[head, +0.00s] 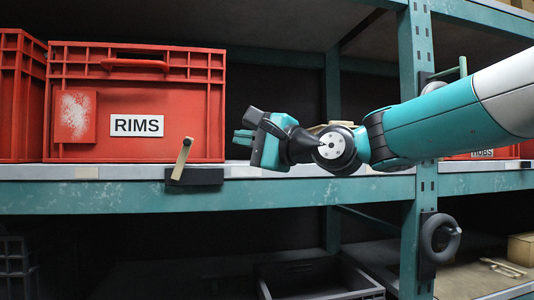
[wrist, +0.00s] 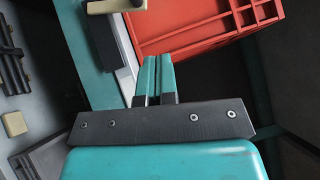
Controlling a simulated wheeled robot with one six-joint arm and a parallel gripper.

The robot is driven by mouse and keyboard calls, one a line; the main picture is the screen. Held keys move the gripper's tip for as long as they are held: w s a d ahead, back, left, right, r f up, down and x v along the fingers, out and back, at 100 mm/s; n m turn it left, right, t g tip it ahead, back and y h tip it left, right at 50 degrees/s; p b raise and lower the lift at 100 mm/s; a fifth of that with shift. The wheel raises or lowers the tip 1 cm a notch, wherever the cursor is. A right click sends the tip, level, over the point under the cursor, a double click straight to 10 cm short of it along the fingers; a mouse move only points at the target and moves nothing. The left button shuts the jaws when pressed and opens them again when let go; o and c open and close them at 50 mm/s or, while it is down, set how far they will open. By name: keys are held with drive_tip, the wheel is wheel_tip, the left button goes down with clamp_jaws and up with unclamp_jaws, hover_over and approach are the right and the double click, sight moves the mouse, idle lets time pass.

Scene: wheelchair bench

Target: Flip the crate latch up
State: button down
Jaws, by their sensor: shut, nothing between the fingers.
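The latch is a tan lever (head: 181,160) on a black base (head: 205,177) at the shelf's front edge, below the red RIMS crate (head: 195,125). The lever slants, its upper end leaning slightly right. In the wrist view, a tan piece (wrist: 112,5) that looks like the lever shows at the top, partly cut off by the frame. The fingers point left in the head view.
The crate (wrist: 215,25) is also in the wrist view, beyond the fingers. A teal upright post (head: 412,200) with a dark ring-shaped fitting (head: 440,238) stands at right. A dark open bin (head: 320,282) is on the lower shelf. The shelf front between latch and gripper looks clear.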

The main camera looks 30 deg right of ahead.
drive_tip(key=shift+r+b+v, duration=0.15)
drive_tip(key=shift+b+v, duration=0.2)
drive_tip(key=shift+v, duration=0.8)
drive_tip(key=shift+r+b+v, duration=0.2)
drive_tip(key=shift+b+v, duration=0.1)
drive_tip(key=shift+v, duration=0.85)
drive_tip(key=s+a+f+n+g+b, duration=0.1)
drive_tip(key=s+a+f+n+g, duration=0.15)
drive_tip(key=f, duration=0.45)
drive_tip(key=s+a+f+n+g, duration=0.1)
drive_tip(key=a+f+n+g, duration=0.3)
drive_tip(key=f, duration=0.3)
drive_tip(key=s+a+f+n+g+b, duration=0.1)
drive_tip(key=s+a+f+n+g, duration=0.2)
drive_tip(key=f, duration=0.4)
drive_tip(key=s+f+n+g+h+b, duration=0.1)
drive_tip(key=s+f+n+g+h, duration=0.4)
drive_tip(key=s+f+n+g, duration=0.3)
drive_tip(key=s+f+n, duration=0.3)
drive_tip(key=s+f, duration=0.4)
drive_tip(key=shift+a+f+n, duration=0.25)
drive_tip(key=shift+n, duration=0.1)
